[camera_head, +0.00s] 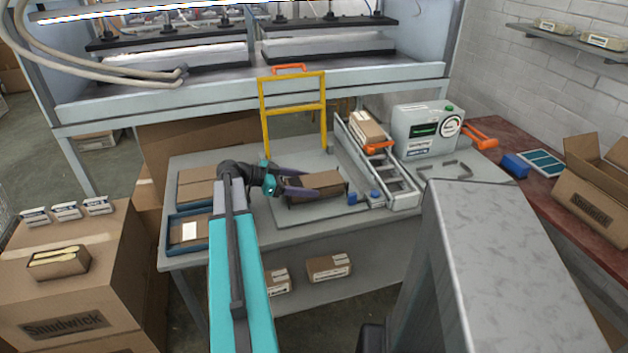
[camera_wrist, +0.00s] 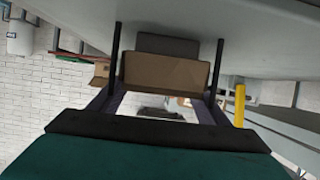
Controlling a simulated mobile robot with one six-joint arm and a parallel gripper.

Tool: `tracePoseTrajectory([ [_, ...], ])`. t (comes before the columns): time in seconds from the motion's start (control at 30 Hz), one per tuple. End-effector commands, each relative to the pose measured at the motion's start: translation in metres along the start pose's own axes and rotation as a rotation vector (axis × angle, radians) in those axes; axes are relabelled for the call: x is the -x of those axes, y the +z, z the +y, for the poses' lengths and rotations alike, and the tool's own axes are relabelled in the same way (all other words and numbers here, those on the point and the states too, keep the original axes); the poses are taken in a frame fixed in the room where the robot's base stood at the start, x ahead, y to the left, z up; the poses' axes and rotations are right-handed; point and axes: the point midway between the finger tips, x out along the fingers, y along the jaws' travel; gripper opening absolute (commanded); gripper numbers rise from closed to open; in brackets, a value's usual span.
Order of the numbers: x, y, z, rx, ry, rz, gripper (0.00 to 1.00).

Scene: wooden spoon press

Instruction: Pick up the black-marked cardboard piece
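A brown cardboard piece (camera_head: 322,181) lies on the grey plate of the work table, in front of my gripper. In the wrist view the cardboard piece (camera_wrist: 165,76) spans most of the space between the fingers, with a dark grey block shape just beyond it. I cannot make out a clear black mark on it. My gripper (camera_head: 298,184) reaches in from the left, its two dark fingers spread at the piece's near end. In the wrist view the open gripper (camera_wrist: 166,62) has one finger on each side, with narrow gaps visible.
Another cardboard piece (camera_head: 197,184) and a blue tray (camera_head: 170,247) with a white-labelled piece are at the table's left. A yellow frame (camera_head: 264,118) stands behind. A ramp (camera_head: 401,190) carrying a carton (camera_head: 366,128) and a grey machine (camera_head: 427,130) stand to the right.

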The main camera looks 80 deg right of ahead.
Motion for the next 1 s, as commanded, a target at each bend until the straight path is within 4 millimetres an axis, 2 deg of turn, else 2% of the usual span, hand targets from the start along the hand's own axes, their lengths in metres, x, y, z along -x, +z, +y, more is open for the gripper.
tracePoseTrajectory([
  [0.03, 0.000, 0.000, 0.000, 0.000, -0.001, 0.000, 0.55],
  [0.1, 0.000, 0.000, 0.000, 0.000, -0.001, 0.000, 0.48],
  [0.57, 0.003, -0.004, -0.001, -0.001, -0.002, 0.000, 0.48],
  [0.77, 0.008, -0.018, -0.001, -0.002, -0.003, 0.000, 0.48],
  [1.0, 0.020, -0.045, -0.001, -0.002, -0.003, 0.000, 0.48],
])
